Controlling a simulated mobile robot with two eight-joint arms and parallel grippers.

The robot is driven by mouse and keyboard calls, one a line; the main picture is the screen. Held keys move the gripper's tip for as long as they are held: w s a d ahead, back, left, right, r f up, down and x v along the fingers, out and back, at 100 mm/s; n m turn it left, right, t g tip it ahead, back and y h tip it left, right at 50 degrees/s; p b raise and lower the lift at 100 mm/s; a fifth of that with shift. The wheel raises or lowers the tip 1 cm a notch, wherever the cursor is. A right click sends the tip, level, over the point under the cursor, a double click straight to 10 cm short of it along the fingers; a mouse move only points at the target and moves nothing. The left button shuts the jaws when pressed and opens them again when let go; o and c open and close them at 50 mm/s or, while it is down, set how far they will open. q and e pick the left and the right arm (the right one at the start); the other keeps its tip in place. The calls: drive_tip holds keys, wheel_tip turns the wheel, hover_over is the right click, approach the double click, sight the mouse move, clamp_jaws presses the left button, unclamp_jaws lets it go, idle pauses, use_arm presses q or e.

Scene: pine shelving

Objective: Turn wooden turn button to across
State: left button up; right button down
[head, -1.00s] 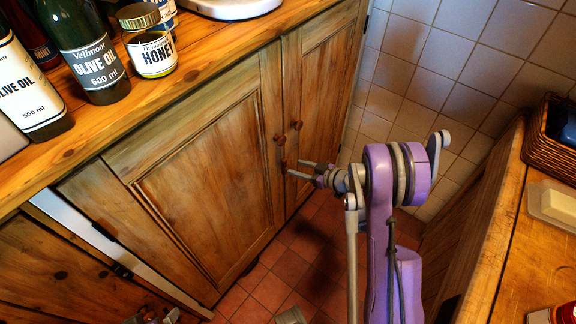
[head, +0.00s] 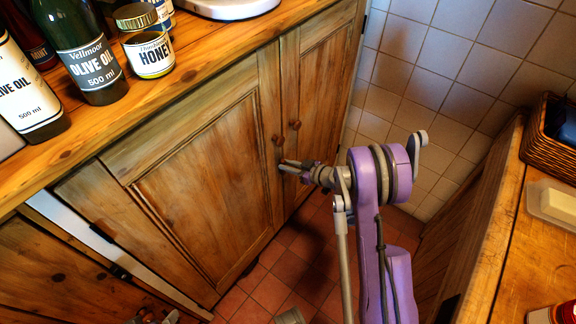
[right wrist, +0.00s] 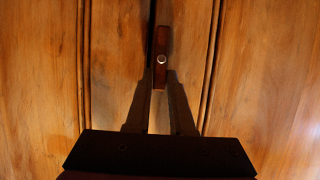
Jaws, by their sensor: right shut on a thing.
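The wooden turn button (right wrist: 162,42) is a small dark reddish bar with a pale screw in its middle. In the right wrist view it stands upright, along the gap between two cupboard doors. My right gripper (right wrist: 161,84) is shut on the button's lower end, a finger on each side. In the head view the right gripper (head: 284,165) is at the door edge below two round knobs, and its fingers largely hide the button.
Two round wooden knobs (head: 295,125) stick out just above my right gripper. The worktop (head: 215,45) above holds bottles and a honey jar (head: 148,52). A second counter (head: 540,245) stands on the right. Red floor tiles (head: 270,290) lie below.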

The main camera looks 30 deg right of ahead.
idle(0.4)
drive_tip(key=m, duration=0.1)
drive_tip(key=m+y+b, duration=0.1)
drive_tip(key=d+y+b, duration=0.1)
drive_tip(key=shift+w+f+m+g, duration=0.2)
drive_tip(key=shift+f+m+g, duration=0.05)
drive_tip(key=shift+m+g, duration=0.15)
drive_tip(key=shift+w+d+f+m+t+y+b, duration=0.15)
drive_tip(key=shift+d+f+m+y+b, duration=0.2)
drive_tip(key=shift+m+y+b, duration=1.1)
drive_tip(key=shift+w+d+f+m+t+y+b, duration=0.15)
drive_tip(key=shift+f+m+y+b, duration=0.35)
drive_tip(key=shift+m+b, duration=1.05)
drive_tip(key=shift+w+d+f+m+t+y+b, duration=0.1)
drive_tip(key=shift+d+f+m+t+y+b, duration=0.2)
drive_tip(key=shift+m+y+b, duration=1.25)
drive_tip(key=shift+f+m+h+p, duration=0.1)
drive_tip(key=shift+m+h+p, duration=0.55)
drive_tip(key=shift+m, duration=0.2)
drive_tip(key=c, duration=0.8)
unclamp_jaws()
